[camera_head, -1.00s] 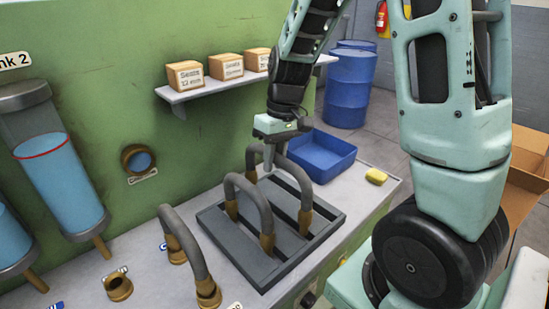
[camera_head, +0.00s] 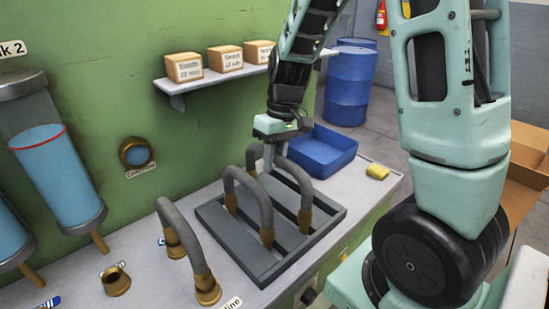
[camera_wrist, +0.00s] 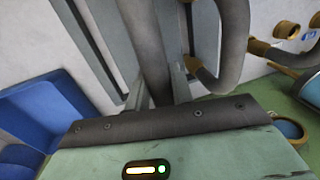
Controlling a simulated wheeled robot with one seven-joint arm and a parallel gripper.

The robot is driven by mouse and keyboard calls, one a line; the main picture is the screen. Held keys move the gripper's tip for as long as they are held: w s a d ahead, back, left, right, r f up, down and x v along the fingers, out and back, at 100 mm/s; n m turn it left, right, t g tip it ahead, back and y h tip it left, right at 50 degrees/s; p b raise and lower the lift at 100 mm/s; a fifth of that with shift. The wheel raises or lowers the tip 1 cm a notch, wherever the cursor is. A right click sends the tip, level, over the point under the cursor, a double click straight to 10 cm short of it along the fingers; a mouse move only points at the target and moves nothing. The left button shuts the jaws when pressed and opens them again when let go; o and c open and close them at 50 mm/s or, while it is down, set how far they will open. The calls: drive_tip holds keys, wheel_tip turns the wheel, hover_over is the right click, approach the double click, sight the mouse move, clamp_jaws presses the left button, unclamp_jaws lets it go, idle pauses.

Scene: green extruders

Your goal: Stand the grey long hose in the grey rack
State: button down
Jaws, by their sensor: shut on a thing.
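My gripper (camera_head: 269,160) is shut on the grey hose (camera_head: 297,178), gripping the arch near its top at the rack's far end. This hose has brass ends; its near end is down at the grey rack (camera_head: 222,241), but I cannot tell whether it is fully seated. In the wrist view the held hose (camera_wrist: 147,45) runs between the fingers (camera_wrist: 158,95). A second grey hose (camera_head: 262,195) arches upright in the rack, just left of the held one; it also shows in the wrist view (camera_wrist: 232,45).
A third hose (camera_head: 187,237) arches between brass fittings left of the rack. An open brass port (camera_head: 116,280) is farther left. A shelf (camera_head: 215,79) with boxes is above.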

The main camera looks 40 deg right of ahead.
drive_tip(key=shift+f, duration=0.25)
drive_tip(key=c, duration=1.1)
unclamp_jaws()
drive_tip(key=shift+c, duration=0.2)
drive_tip(key=d+r, duration=0.1)
drive_tip(key=r, duration=0.7)
drive_tip(key=d+r+b, duration=0.1)
drive_tip(key=d+r, duration=0.1)
drive_tip(key=r, duration=0.7)
drive_tip(key=shift+d+b, duration=0.25)
drive_tip(key=shift+b, duration=0.05)
drive_tip(key=s+a+f+n, duration=0.2)
drive_tip(key=s+a+f, duration=0.15)
drive_tip(key=a, duration=0.55)
drive_tip(key=s+a+f+n, duration=0.2)
drive_tip(key=a+f, duration=0.2)
drive_tip(key=a, duration=0.4)
drive_tip(key=s+a+f+n, duration=0.1)
drive_tip(key=s+a+f, duration=0.3)
drive_tip(key=s, duration=0.2)
drive_tip(key=s+a+f+n+h, duration=0.1)
drive_tip(key=s+a+f+n, duration=0.1)
drive_tip(key=s+a+f, duration=0.2)
drive_tip(key=s+a, duration=0.1)
drive_tip(key=s, duration=0.1)
drive_tip(key=shift+s+h, duration=0.3)
drive_tip(key=shift+s, duration=0.1)
